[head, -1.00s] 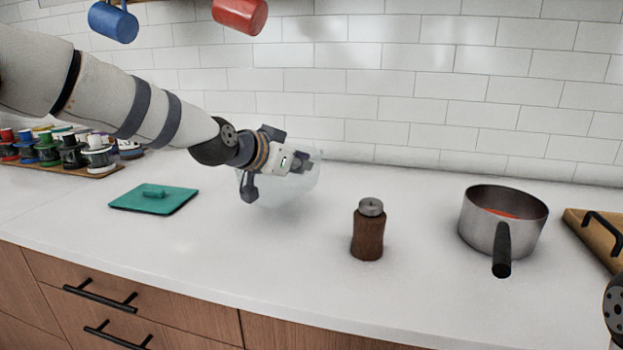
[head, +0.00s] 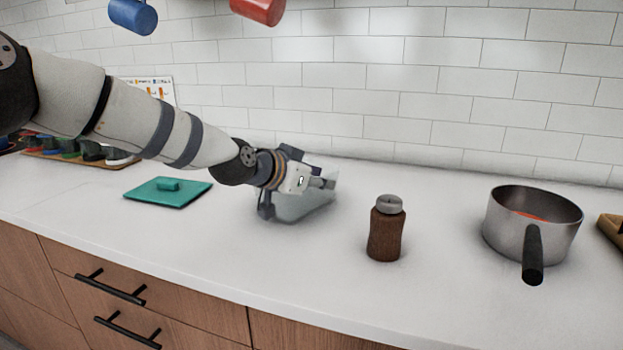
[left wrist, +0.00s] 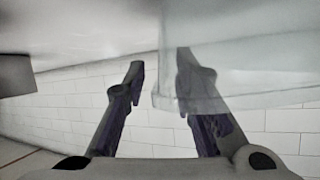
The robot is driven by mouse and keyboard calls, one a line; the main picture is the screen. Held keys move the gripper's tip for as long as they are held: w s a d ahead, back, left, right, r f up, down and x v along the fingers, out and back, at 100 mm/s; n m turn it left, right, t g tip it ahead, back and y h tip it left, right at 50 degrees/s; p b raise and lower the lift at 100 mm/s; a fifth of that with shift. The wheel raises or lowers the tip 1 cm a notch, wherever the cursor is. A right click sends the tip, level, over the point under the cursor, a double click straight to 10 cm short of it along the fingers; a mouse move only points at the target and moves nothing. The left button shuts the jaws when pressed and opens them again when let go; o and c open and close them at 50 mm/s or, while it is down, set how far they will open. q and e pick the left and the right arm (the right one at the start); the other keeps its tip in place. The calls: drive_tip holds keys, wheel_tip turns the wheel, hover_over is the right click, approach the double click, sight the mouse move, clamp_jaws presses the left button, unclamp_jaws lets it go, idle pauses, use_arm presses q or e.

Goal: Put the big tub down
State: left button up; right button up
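The big tub (head: 300,207) is a clear, see-through container. It appears to stand on the white counter, partly hidden behind my left gripper (head: 322,183). In the left wrist view, the tub (left wrist: 245,85) fills the upper right. The fingers of my left gripper (left wrist: 160,75) are spread apart there, with a clear gap between the tips. The tub's edge lies between them, and the right finger overlaps the tub wall. The left finger stands apart from it. My right gripper is not in view.
A teal lid (head: 168,192) lies left of the tub. A brown grinder (head: 386,232) and a steel saucepan (head: 510,225) stand to the right. Blue (head: 133,15) and red (head: 258,9) mugs hang above. The counter's front (head: 200,250) is clear.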

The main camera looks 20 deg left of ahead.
use_arm(q)
drive_tip(key=p+v, duration=0.2)
drive_tip(key=v, duration=1)
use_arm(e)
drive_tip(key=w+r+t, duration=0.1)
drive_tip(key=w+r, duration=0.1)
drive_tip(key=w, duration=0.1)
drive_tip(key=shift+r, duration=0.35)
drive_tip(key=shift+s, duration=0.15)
